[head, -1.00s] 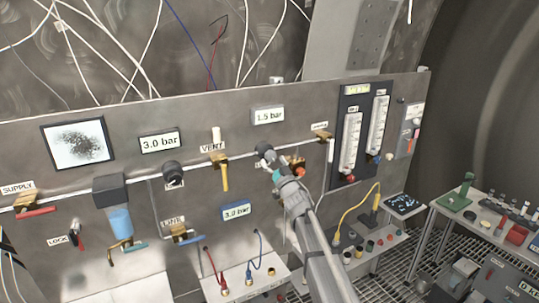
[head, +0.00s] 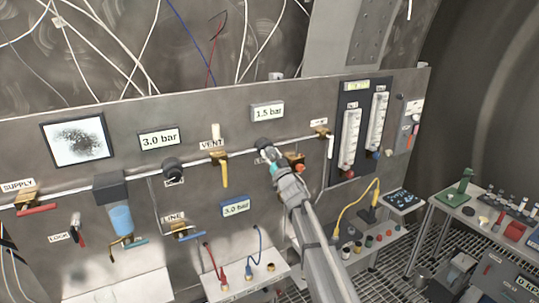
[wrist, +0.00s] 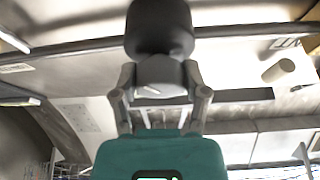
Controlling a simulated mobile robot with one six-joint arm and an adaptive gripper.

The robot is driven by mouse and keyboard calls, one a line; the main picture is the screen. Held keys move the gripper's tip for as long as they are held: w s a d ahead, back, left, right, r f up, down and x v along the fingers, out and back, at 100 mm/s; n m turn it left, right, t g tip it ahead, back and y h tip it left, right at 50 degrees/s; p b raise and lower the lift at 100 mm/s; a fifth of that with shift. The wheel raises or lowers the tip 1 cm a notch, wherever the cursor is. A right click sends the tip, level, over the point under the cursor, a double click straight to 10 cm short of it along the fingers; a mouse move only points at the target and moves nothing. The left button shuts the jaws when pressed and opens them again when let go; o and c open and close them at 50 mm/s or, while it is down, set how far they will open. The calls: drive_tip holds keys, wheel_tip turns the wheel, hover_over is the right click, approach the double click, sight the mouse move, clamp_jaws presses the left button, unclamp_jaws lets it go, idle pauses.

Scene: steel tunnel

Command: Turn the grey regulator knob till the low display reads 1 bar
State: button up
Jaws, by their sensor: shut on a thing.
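The regulator knob (head: 263,143) sits on the white pipe of the panel, below a grey display (head: 267,111) that reads 1.5 bar. My gripper (head: 267,153) reaches it from the lower right. In the wrist view the dark round regulator body (wrist: 160,28) is straight ahead. The grey knob face (wrist: 160,78) sits between the two fingers of my gripper (wrist: 160,92), which are shut on it. The far side of the knob is hidden.
A display at left (head: 159,139) reads 3.0 bar, and a blue-framed one (head: 236,206) below also reads 3.0 bar. The yellow VENT lever (head: 224,172) is left of my gripper. An orange-knobbed brass valve (head: 296,160) is close on its right.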

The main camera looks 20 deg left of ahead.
drive_tip(key=shift+a, duration=0.1)
drive_tip(key=shift+c, duration=0.2)
drive_tip(key=shift+w+n, duration=0.1)
drive_tip(key=shift+n, duration=0.2)
drive_tip(key=n+g+y, duration=0.1)
drive_tip(key=n, duration=0.2)
drive_tip(key=n+g+y, duration=0.1)
drive_tip(key=n+g, duration=0.1)
drive_tip(key=n, duration=0.2)
drive_tip(key=shift+w+r+p, duration=0.1)
drive_tip(key=shift+r+p, duration=0.05)
drive_tip(key=shift+p, duration=0.25)
drive_tip(key=shift+n+g+y+p, duration=0.2)
drive_tip(key=shift+n+g+p, duration=0.2)
drive_tip(key=shift+n+g, duration=0.8)
drive_tip(key=shift+n+g+y+p, duration=0.2)
drive_tip(key=shift+n+g+p, duration=0.25)
drive_tip(key=shift+n, duration=1.45)
drive_tip(key=shift+d, duration=0.2)
drive_tip(key=o, duration=1.1)
drive_tip(key=shift+o, duration=0.2)
